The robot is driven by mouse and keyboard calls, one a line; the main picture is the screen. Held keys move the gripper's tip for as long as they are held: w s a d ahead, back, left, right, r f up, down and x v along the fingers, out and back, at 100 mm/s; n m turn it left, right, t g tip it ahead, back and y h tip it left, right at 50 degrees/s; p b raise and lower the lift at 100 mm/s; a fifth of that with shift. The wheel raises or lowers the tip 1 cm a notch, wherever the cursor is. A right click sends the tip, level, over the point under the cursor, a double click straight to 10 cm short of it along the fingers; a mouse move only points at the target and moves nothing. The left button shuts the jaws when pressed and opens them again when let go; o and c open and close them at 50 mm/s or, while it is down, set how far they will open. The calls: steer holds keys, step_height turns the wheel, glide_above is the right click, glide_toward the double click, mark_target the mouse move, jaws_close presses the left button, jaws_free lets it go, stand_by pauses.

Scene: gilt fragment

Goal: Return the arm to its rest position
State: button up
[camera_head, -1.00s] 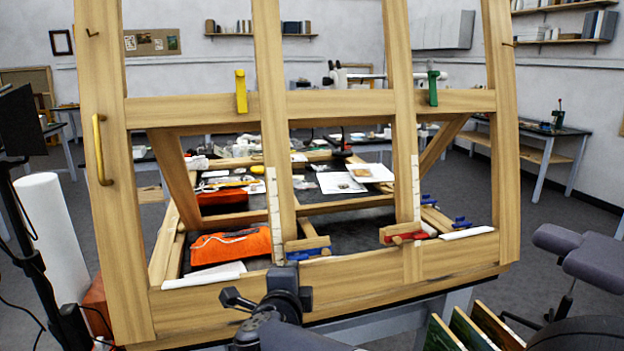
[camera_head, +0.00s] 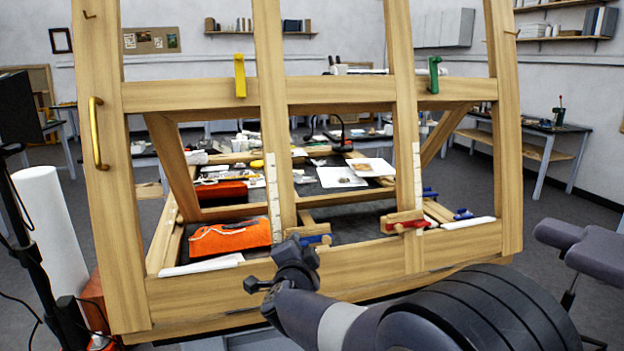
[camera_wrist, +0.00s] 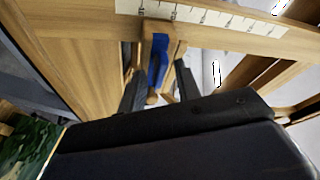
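My gripper (camera_head: 280,264) is in front of the lower rail of a large wooden frame (camera_head: 205,297), low in the middle of the head view. In the wrist view my gripper (camera_wrist: 159,70) has its two dark fingers apart. A blue clamp (camera_wrist: 157,62) with wooden parts shows between and beyond them. I see nothing held, and the clamp appears to be on the frame. My grey arm (camera_head: 335,322) reaches from the lower right of the head view to the gripper.
A red clamp (camera_head: 408,225) sits on the rail to the right. Yellow (camera_head: 240,76) and green (camera_head: 433,74) clamps are on the upper rail. An orange cloth (camera_head: 230,236) lies behind the frame. A dark padded seat (camera_head: 585,248) stands at right, a white roll (camera_head: 48,220) at left.

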steer(key=shift+n+t+y+b, duration=0.4)
steer(key=shift+n+y+b, duration=0.1)
steer(key=shift+n, duration=1.3)
steer(key=shift+s, duration=0.1)
